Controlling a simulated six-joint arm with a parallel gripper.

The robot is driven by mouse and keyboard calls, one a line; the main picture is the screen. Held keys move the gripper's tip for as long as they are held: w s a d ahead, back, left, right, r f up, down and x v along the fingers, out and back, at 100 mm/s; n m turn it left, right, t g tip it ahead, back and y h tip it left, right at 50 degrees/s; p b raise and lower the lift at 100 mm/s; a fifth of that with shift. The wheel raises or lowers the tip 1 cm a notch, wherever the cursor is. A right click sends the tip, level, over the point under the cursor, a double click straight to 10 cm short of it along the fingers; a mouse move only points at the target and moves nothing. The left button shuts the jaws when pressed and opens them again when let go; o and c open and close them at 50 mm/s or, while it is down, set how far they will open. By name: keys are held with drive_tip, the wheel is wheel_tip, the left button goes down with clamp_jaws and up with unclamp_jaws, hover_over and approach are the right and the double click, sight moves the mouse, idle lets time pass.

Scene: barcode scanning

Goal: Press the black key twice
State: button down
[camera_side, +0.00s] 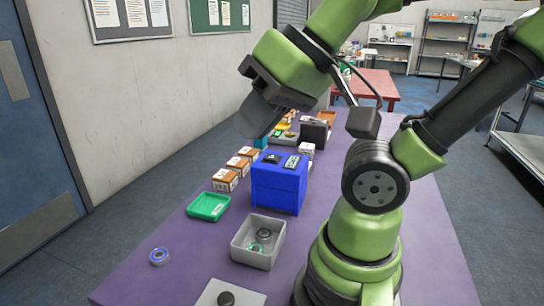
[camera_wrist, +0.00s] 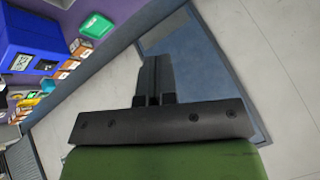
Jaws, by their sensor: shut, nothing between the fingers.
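A round black key (camera_side: 226,298) sits on a pale plate (camera_side: 208,293) at the bottom edge of the side view, partly cut off by the frame. A blue box (camera_side: 278,190) stands on the purple table, with a small black item (camera_side: 271,158) and a labelled item (camera_side: 292,161) on its top. My gripper (camera_side: 252,122) is raised in the air above and behind the blue box, well away from the black key. The black key does not show in the wrist view.
A grey bin (camera_side: 239,248) with rings in it stands between the plate and the blue box. A green tray (camera_side: 208,206), a blue roll (camera_side: 159,256) and several brown-and-white boxes (camera_side: 225,181) are on the left. The purple table (camera_side: 170,285) is bare beside the plate.

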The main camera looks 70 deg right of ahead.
drive_tip(key=shift+w, duration=0.1)
drive_tip(key=m+g+h, duration=0.2)
drive_tip(key=m+h, duration=0.7)
drive_tip(key=m, duration=0.7)
hover_over(274, 157)
wheel_tip(274, 157, down, 7)
drive_tip(key=shift+d+f, duration=0.15)
drive_tip(key=shift+f, duration=4.4)
drive_tip(key=shift+f, duration=0.1)
